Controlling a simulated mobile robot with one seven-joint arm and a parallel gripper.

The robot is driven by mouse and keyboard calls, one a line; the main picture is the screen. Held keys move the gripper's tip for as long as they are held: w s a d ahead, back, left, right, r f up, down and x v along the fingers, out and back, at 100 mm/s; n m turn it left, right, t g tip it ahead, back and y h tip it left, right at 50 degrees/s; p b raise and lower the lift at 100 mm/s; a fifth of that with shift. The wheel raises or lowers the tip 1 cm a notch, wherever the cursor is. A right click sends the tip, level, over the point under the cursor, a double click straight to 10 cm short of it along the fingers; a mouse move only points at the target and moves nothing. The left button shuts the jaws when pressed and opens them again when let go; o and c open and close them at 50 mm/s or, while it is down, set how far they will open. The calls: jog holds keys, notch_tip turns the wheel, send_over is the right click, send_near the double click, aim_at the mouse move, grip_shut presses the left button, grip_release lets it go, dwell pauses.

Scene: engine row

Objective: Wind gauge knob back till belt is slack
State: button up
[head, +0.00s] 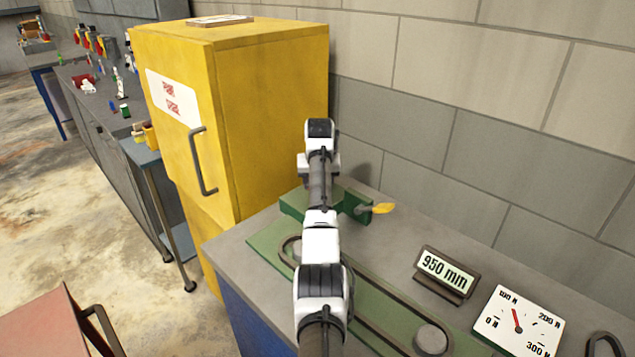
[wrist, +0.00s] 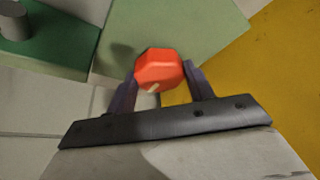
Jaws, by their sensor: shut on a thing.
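In the wrist view an orange-red faceted knob (wrist: 158,69) sits between the two dark fingers of my gripper (wrist: 160,78), which is shut on it. A small pale mark shows on the knob's lower edge. In the head view my arm hides the knob and the fingertips. The dark belt (head: 385,327) loops along a green base plate (head: 262,240) on the bench, around a grey pulley (head: 431,339). My arm covers part of it, so I cannot tell how taut it is. The white gauge dial (head: 520,323) has a red needle near 100 N.
A sign reading 950 mm (head: 446,272) stands behind the belt. A tall yellow cabinet (head: 270,110) stands close on the left, and a block wall (head: 480,110) runs behind the bench.

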jog(key=n+y, duration=0.1)
jog(key=n, duration=0.1)
jog(key=n+y, duration=0.1)
jog(key=n, duration=0.2)
jog(key=shift+d+r+n, duration=0.1)
jog(key=shift+d+n, duration=0.05)
jog(key=shift+n, duration=0.15)
jog(key=n, duration=0.2)
jog(key=n+g+y, duration=0.1)
jog(key=n, duration=0.1)
jog(key=shift+w+d+g, duration=0.1)
jog(key=shift+g, duration=0.2)
jog(key=shift+n+y, duration=0.3)
jog(key=shift+n, duration=0.2)
jog(key=o, duration=1)
jog(key=b+v, duration=0.3)
jog(key=v, duration=1)
jog(key=shift+r, duration=0.4)
